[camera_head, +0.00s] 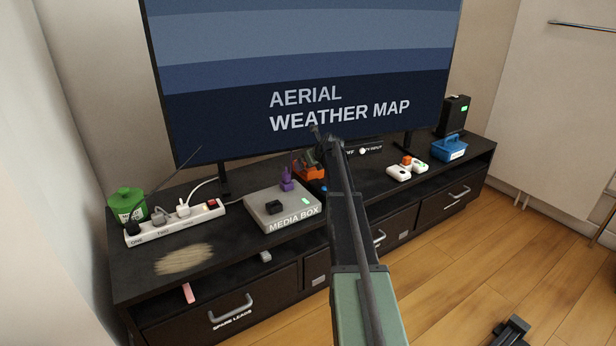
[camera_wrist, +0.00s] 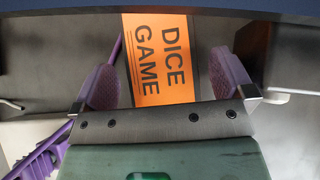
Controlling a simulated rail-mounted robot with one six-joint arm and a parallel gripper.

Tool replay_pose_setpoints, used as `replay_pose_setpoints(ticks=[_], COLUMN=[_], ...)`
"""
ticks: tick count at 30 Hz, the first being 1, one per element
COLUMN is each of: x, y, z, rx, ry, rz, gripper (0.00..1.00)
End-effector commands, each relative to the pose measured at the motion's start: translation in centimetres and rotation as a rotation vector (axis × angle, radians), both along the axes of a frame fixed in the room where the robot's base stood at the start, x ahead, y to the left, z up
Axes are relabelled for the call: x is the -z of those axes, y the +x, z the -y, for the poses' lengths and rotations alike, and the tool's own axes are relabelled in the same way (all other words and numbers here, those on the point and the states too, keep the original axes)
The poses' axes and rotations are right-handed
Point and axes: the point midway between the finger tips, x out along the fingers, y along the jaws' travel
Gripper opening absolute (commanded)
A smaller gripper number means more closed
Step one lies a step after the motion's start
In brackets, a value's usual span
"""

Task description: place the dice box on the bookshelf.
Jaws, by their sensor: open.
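The dice box (camera_wrist: 160,65) is a flat orange box with black "DICE GAME" lettering, in the middle of the wrist view. My gripper (camera_wrist: 163,72) is open, with a purple-padded finger on each side of the box and a gap visible on both sides. I cannot tell whether the fingers reach down beside the box or are still above it. In the head view my arm crosses the centre and hides part of the TV stand. An orange object (camera_head: 309,172) there may be the dice box, partly hidden. No bookshelf can be made out.
A large TV screen (camera_head: 310,75) rises behind the dark TV stand (camera_head: 240,265). A grey media box (camera_head: 275,212), a power strip (camera_head: 175,224), a green bin (camera_head: 127,204), white items (camera_head: 399,173) and a blue basket (camera_head: 450,149) stand on it. The wooden floor (camera_head: 480,250) at right is mostly clear.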

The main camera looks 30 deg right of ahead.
Motion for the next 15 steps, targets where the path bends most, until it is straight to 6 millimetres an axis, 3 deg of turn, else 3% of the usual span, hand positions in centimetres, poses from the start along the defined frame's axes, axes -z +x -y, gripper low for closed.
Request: replay_pose_setpoints(ticks=[1, 8, 15], x=[1.17, 0.83, 0.83], y=[0.69, 0.83, 0.81], z=[0.09, 0.0, 0.01], rx=[-0.001, -0.001, -0.001], ry=[-0.001, -0.001, -0.001], rz=[0.0, 0.0, 0.0], gripper=[1.0, 1.0, 0.63])
